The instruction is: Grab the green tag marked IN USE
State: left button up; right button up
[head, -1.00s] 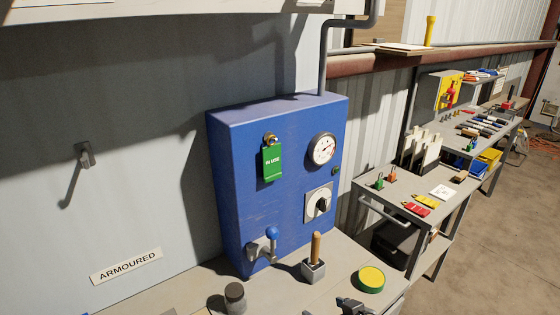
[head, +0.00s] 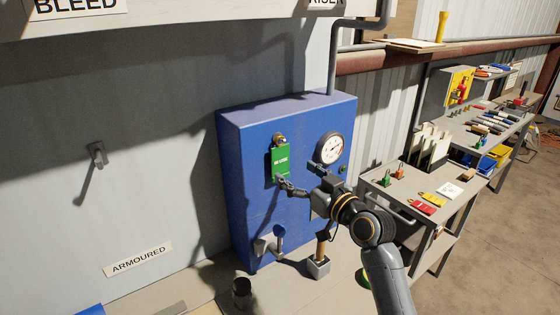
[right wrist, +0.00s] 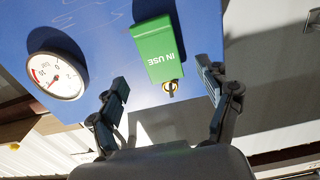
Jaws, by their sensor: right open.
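The green tag (head: 281,158) marked IN USE hangs upright from a brass hook or stud (head: 279,139) on the front of the blue cabinet (head: 250,195). My right gripper (head: 298,174) is open and empty, close to the tag's lower right in the head view. One fingertip overlaps the tag's lower edge there; I cannot tell whether they touch. In the right wrist view the tag (right wrist: 160,50) appears upside down, and the open fingers (right wrist: 164,80) stand on either side of its line, with no grip on it. My left gripper is not in view.
A bench (head: 405,182) with red and yellow tags is at the right.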

aim_at(281, 161)
jog(key=p+x, duration=0.2)
jog(key=x, duration=0.3)
jog(key=shift+r, duration=0.2)
jog(key=shift+w+a+f, duration=0.1)
jog(key=shift+w+a, duration=0.15)
jog(key=shift+w, duration=0.05)
jog(key=c, duration=1)
